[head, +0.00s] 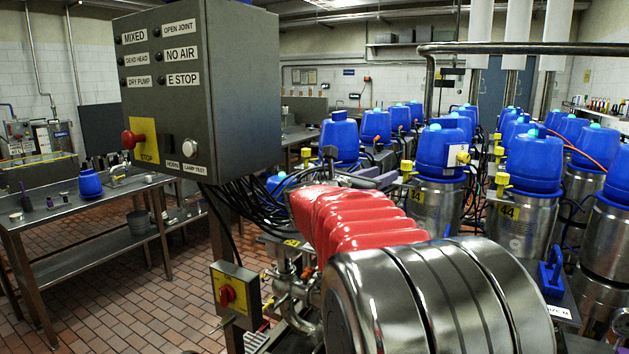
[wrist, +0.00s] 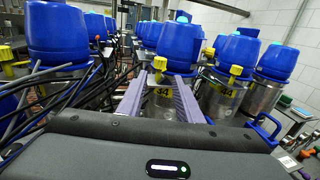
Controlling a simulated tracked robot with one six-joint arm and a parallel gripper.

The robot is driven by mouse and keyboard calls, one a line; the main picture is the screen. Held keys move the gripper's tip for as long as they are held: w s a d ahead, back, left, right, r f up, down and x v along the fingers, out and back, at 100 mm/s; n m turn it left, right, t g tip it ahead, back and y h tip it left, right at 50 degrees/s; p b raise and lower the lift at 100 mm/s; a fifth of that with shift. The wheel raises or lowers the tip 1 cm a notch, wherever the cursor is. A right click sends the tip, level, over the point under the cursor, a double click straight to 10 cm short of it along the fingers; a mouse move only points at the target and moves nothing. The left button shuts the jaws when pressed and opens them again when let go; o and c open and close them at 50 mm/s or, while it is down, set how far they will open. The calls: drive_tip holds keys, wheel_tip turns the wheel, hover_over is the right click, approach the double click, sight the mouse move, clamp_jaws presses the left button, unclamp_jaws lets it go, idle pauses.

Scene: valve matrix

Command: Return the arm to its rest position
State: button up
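My gripper (wrist: 160,82) shows in the wrist view as two lavender fingers standing apart, with nothing held between them. In the head view my arm, with a red ribbed sleeve and steel housing, reaches out from the lower right toward the valve rows. The gripper is mostly hidden behind the sleeve there; small greyish-purple parts show beside the blue-capped valves (head: 447,152). I cannot tell any contact with the valves or cables.
A grey control box (head: 203,85) with a red stop button hangs at the left, close to the arm. Black cables (head: 262,217) run beneath it. A yellow switch box (head: 236,293) is lower down. A steel bench (head: 90,225) stands at left; the tiled floor between is open.

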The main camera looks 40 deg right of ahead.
drive_tip(key=s+a+f+m+y, duration=0.6)
drive_tip(key=a+f, duration=0.2)
drive_tip(key=a, duration=0.7)
drive_tip(key=s+a+f+m+t+y, duration=0.1)
drive_tip(key=s+a+f+m+y, duration=0.5)
drive_tip(key=a, duration=0.9)
drive_tip(key=s+a+f+m+t+y, duration=0.1)
drive_tip(key=s+a+f+m+y, duration=0.4)
drive_tip(key=a+f, duration=0.6)
drive_tip(key=s+a+m, duration=0.2)
drive_tip(key=a+m, duration=0.1)
drive_tip(key=a, duration=0.1)
drive_tip(key=shift+a+y, duration=0.15)
drive_tip(key=shift+y, duration=0.25)
drive_tip(key=shift+f, duration=0.1)
